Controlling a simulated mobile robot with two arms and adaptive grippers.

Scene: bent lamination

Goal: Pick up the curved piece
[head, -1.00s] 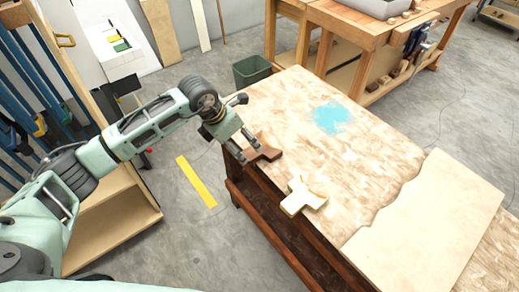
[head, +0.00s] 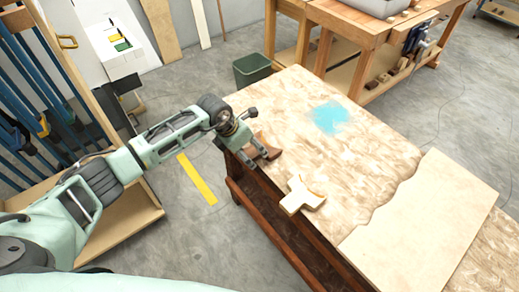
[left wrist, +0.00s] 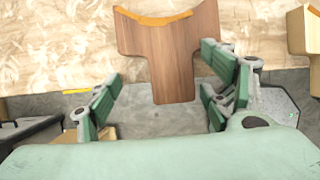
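A dark brown wooden piece with a scooped, curved edge (head: 267,146) lies at the near left edge of the workbench. In the left wrist view it is T-shaped (left wrist: 171,50), with an orange rim along the concave far edge and a stem that sticks out past the bench edge. My left gripper (head: 254,156) is open at this piece. In the left wrist view its fingers (left wrist: 162,82) stand on either side of the stem, with gaps visible on both sides. A similar pale wooden piece (head: 303,194) lies to the right. My right gripper is not in view.
The bench top (head: 355,165) has a light blue patch (head: 328,117) and a large pale board with a wavy edge (head: 425,222) at right. A green bin (head: 252,69) stands behind the bench. The middle of the bench top is clear.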

